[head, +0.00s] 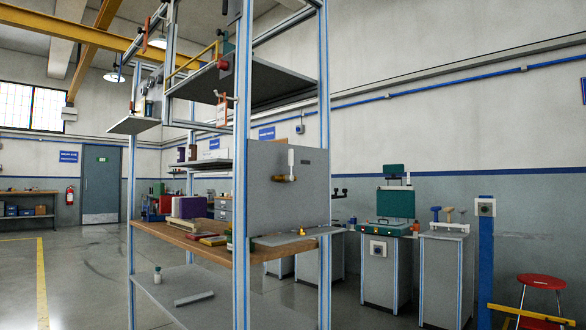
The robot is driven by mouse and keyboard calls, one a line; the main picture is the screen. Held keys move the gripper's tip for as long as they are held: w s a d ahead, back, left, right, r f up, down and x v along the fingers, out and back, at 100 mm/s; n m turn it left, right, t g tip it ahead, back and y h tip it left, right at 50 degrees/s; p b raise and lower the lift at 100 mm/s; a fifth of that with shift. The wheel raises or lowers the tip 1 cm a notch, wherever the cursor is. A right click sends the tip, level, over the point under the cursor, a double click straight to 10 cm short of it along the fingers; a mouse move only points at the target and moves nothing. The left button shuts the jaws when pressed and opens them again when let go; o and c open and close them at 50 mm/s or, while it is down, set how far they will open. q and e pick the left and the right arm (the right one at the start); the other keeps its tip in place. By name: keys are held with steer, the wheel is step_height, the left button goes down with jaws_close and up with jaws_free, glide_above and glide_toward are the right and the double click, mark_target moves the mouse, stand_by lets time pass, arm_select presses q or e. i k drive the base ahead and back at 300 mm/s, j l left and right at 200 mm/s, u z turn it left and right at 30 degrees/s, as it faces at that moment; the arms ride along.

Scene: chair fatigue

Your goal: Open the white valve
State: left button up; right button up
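A valve with a white upright handle (291,158) is mounted on the grey panel (265,200) of a tall frame rack. Its brass body (283,179) sits below the handle and sticks out to the left. A small dark label (307,162) is on the panel to the right of the handle. Neither of my grippers shows in the head view.
The rack's blue-striped post (243,120) stands just left of the panel. A wooden shelf (195,239) holds a purple box (190,207). Grey cabinets (443,275) and a red stool (541,282) stand right. Open floor (80,275) lies left.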

mark_target(291, 163)
steer(key=i+l+z, duration=0.1)
steer(key=i+z, duration=0.3)
steer(key=i, duration=0.35)
steer(key=i+j+z, duration=0.15)
steer(key=i+z, duration=0.2)
steer(key=i, duration=0.4)
